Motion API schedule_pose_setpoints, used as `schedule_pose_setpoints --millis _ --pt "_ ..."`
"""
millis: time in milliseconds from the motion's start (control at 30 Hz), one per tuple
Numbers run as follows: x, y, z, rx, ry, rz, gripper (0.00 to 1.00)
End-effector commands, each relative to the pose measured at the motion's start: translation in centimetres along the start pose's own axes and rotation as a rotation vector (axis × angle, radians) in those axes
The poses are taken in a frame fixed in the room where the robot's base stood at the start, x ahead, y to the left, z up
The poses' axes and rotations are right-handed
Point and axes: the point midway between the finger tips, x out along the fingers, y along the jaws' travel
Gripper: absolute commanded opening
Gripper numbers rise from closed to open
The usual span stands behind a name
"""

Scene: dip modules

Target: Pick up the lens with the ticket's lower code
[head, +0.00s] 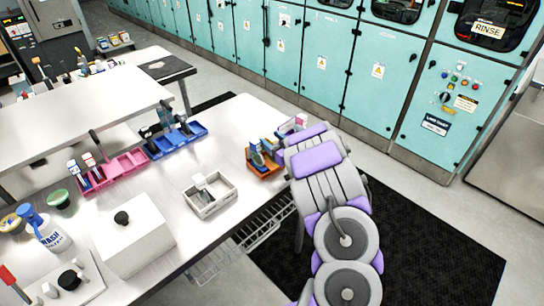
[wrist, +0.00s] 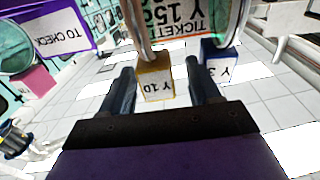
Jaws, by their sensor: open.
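In the wrist view my gripper (wrist: 160,70) is open, with its two dark fingers apart. A yellow block marked what looks like "Y 10" (wrist: 155,82) shows between the fingers, with a pale rim rising from it. I cannot tell if the fingers touch it. A blue block (wrist: 222,66) with a partly hidden "Y 3" mark is beside the right finger. Behind them is the ticket (wrist: 180,16), reading "TICKET" and about "Y 15"; its other line is cut off. In the head view my arm hides the gripper, near the orange tray (head: 266,172) of lenses.
A purple-framed "TO CHECK" sign (wrist: 62,38) is at the left in the wrist view. In the head view a white tray (head: 222,200), a blue tray (head: 190,142) and a pink tray (head: 95,183) stand on the bench, with a wash bottle (head: 48,232) at the left.

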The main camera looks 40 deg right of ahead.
Motion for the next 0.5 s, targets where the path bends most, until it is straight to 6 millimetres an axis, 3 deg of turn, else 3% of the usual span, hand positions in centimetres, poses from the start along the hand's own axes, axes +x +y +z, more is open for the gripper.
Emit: schedule_pose_setpoints --millis 200,500 --pt "0.06 -0.01 -0.04 0.000 -0.001 0.000 0.60" --pt "0.07 -0.29 -0.12 -0.003 -0.001 0.000 0.31"
